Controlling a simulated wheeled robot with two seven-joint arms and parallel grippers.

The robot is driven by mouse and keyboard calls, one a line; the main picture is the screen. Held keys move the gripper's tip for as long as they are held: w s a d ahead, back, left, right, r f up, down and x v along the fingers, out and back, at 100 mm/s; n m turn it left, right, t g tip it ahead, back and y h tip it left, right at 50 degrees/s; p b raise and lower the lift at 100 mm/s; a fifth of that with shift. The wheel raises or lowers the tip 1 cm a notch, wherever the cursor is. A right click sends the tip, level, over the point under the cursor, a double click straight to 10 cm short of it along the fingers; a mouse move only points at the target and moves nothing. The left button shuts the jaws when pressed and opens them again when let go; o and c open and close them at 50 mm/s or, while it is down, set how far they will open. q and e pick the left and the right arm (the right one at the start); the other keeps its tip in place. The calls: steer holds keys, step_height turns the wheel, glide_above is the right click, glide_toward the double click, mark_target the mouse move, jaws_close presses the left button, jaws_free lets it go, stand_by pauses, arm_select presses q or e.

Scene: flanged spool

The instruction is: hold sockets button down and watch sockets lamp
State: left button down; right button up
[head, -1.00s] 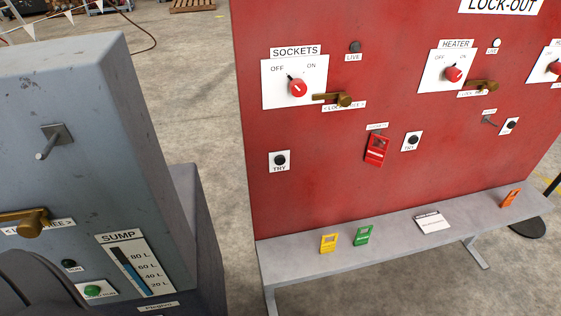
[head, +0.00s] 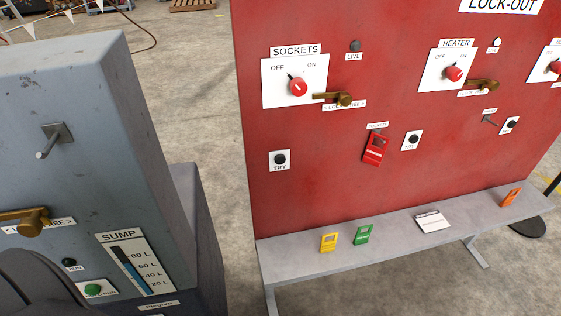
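The SOCKETS panel (head: 271,95) is on the red lock-out board, with a red rotary knob (head: 298,87) whose pointer leans toward OFF. The sockets lamp (head: 355,46), above a LIVE label, looks dark and unlit. The black sockets button (head: 280,159), on a white TRY plate, is below the panel, with nothing touching it. A brass latch (head: 335,98) sits beside the panel's lower right.
A red tag (head: 375,149) hangs on the board near another TRY button (head: 412,139). The grey shelf (head: 300,262) holds yellow (head: 328,243), green (head: 363,234) and orange (head: 511,198) tags and a white card (head: 432,221). A grey SUMP cabinet (head: 90,120) stands at left.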

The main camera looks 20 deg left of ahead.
arm_select(q)
steer(key=s, duration=0.2)
steer(key=shift+s+f, duration=0.35)
steer(key=shift+f, duration=0.05)
arm_select(e)
steer(key=shift+d, duration=0.8)
